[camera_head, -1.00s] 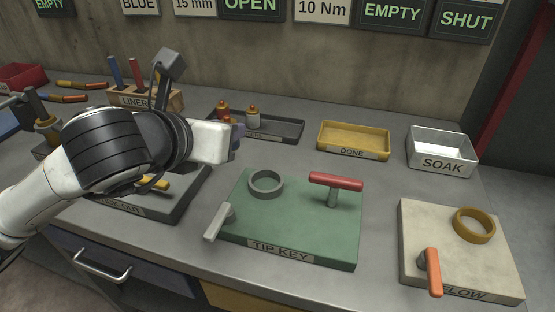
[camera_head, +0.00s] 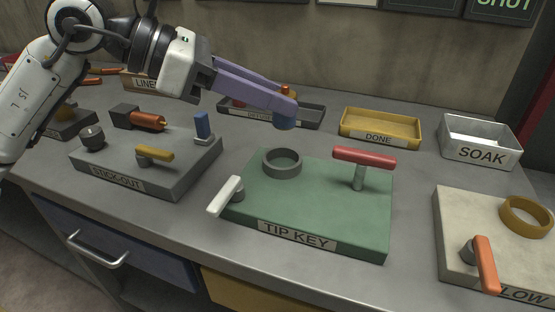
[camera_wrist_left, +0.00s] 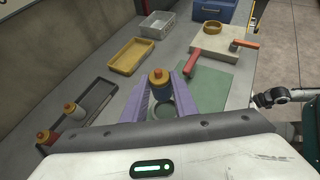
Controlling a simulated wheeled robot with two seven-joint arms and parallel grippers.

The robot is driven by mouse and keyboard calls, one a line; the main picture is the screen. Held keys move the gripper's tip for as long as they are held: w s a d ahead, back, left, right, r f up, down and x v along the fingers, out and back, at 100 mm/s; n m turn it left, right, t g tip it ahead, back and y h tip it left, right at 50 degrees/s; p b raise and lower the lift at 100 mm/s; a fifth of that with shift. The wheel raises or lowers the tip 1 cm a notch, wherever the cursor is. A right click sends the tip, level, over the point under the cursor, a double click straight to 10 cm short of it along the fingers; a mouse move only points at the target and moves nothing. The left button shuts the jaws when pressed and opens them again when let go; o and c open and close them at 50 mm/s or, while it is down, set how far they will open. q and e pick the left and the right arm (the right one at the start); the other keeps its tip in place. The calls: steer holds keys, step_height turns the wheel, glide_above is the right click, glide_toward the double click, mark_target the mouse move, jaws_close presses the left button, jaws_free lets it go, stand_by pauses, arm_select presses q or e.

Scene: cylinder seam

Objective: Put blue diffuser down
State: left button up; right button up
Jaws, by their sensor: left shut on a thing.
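The blue diffuser (camera_head: 284,120) is held at the tips of my left gripper (camera_head: 286,104), which is shut on it. Its blue lower part shows below the purple fingers, with a small orange top above. In the left wrist view the diffuser (camera_wrist_left: 157,82) stands between the fingertips (camera_wrist_left: 160,88), its orange and yellow top facing the camera. It hangs over the back of the green TIP KEY board (camera_head: 330,205), behind the grey ring (camera_head: 282,171); the wrist view shows the ring just below it in the picture.
The TIP KEY board bears a red T-handle (camera_head: 363,158) and a pale lever (camera_head: 225,196). Behind are a dark tray (camera_head: 312,118), yellow DONE tray (camera_head: 380,139) and metal SOAK tray (camera_head: 478,155). The STICK-OUT block (camera_head: 180,170) is left, the FLOW board (camera_head: 455,215) right.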

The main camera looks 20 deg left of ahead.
arm_select(q)
step_height(320, 180, down, 8)
steer(key=shift+b, duration=0.6)
steer(key=o, duration=1.1)
steer(key=shift+c, duration=0.2)
steer(key=b+v, duration=0.2)
steer(key=v, duration=1)
